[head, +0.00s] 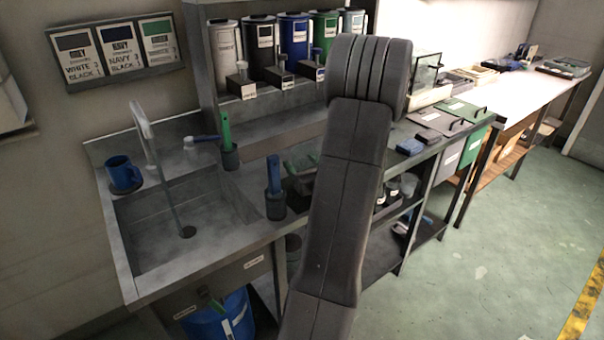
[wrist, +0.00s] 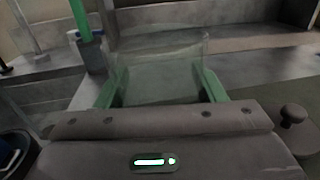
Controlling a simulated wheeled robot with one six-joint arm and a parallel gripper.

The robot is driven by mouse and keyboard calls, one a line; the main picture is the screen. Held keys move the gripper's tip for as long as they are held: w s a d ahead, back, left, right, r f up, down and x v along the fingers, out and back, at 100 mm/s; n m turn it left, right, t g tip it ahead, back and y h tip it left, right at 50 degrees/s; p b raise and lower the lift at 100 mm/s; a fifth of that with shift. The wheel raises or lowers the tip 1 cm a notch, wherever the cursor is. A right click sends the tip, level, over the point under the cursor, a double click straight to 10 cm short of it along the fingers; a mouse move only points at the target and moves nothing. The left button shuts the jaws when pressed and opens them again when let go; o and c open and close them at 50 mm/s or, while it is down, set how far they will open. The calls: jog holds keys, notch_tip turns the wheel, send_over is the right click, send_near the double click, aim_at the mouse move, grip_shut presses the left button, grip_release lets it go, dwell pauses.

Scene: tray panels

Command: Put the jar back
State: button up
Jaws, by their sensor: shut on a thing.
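In the wrist view, a clear, see-through jar (wrist: 160,55) stands between the two green fingers of my gripper (wrist: 162,88). The gripper is shut on it, and I see the counter through its wall. The jar's lower part is hidden behind the gripper body. In the head view, my gripper (head: 300,164) shows only partly, with green fingers over the counter right of the sink, and my arm hides the rest. The jar cannot be made out clearly there.
A sink (head: 185,225) with a tall tap lies left. A green-handled brush (head: 225,130) and a blue-handled brush (head: 273,175) stand upright in dark holders near my gripper. Labelled canisters (head: 293,38) line the upper shelf. A blue mug (head: 123,174) stands at the sink's left.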

jog(key=shift+f, duration=1.35)
jog(key=shift+f, duration=0.1)
jog(key=o, duration=1.2)
jog(key=shift+c, duration=0.2)
jog(key=shift+r, duration=0.2)
jog(key=b+v, duration=0.1)
jog(key=v, duration=1.1)
jog(key=shift+b, duration=0.3)
jog(key=shift+f, duration=0.1)
